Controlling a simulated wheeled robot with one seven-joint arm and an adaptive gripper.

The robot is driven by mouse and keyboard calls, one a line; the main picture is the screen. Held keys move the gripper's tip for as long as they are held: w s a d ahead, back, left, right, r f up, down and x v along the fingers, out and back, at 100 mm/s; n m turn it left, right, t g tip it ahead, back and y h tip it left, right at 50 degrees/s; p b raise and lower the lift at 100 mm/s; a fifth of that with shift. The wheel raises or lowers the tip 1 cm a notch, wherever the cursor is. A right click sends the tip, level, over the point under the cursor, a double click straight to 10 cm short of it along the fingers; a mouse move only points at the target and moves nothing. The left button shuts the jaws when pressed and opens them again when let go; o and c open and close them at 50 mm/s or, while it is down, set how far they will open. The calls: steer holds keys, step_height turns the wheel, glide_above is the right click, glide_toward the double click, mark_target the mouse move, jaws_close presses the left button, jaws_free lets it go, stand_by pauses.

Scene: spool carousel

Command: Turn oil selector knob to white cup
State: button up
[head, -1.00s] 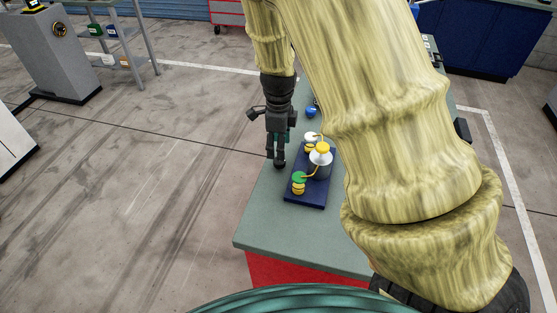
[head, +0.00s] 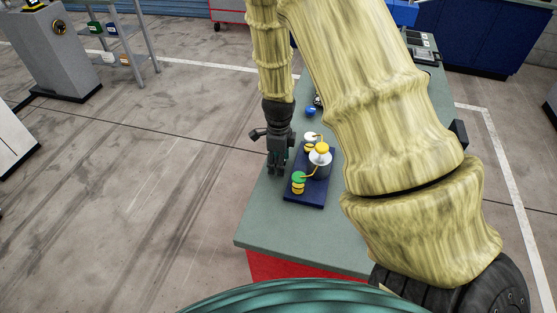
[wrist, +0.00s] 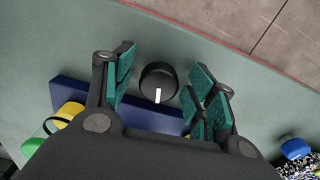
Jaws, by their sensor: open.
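A round black knob (wrist: 158,78) with a white pointer mark shows in the wrist view, beside the dark blue base (wrist: 140,117). The mark points down in the picture, toward the base. My gripper (wrist: 162,84) is open, its green-padded fingers on both sides of the knob with gaps. In the head view my gripper (head: 276,172) is low at the left of the base, and hides the knob. On the base stand a white-topped yellow cup (head: 310,138), a green-topped yellow cup (head: 298,184) and a grey can with a yellow top (head: 320,160). A yellow spout reaches toward the green-topped cup.
The base stands on a grey-green bench (head: 290,230), whose left edge is close to my gripper. A blue ball-like thing (head: 311,112) lies farther back. My own arm covers the bench's right part. The bench's front left is clear.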

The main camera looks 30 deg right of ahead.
steer(key=c, duration=1)
steer(key=shift+c, duration=0.2)
steer(key=shift+n, duration=0.4)
steer(key=shift+n+p, duration=0.4)
steer(key=shift+n, duration=2.2)
steer(key=o, duration=1)
steer(key=shift+a, duration=0.1)
steer(key=shift+o, duration=0.2)
steer(key=shift+r, duration=0.1)
